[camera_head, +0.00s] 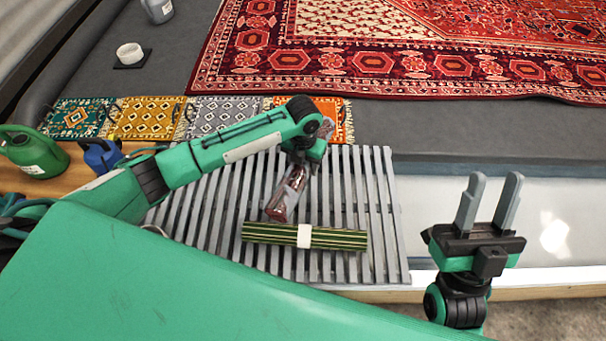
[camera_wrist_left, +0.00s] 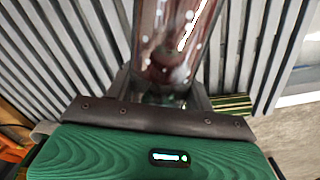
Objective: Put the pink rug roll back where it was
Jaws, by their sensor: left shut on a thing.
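The pink rug roll (camera_head: 284,201) is a dull pinkish-red cylinder with a glossy, clear-looking wrap. My left gripper (camera_head: 300,165) is shut around it over the grey slatted rack (camera_head: 376,200). The roll is tilted, its lower end near the green striped roll; I cannot tell whether it touches the slats. In the left wrist view the roll (camera_wrist_left: 172,45) stands between the fingers of the left gripper (camera_wrist_left: 165,90), its near end at the palm. My right gripper (camera_head: 496,182) is open and empty, fingers up, right of the rack.
A green striped roll with a white band (camera_head: 345,239) lies across the rack's front. Small patterned rugs (camera_head: 150,117) lie behind the rack, a large red rug (camera_head: 410,62) further back. A green can (camera_head: 32,152) and blue object (camera_head: 100,157) stand left. A white roll of tape (camera_head: 130,53) sits back left.

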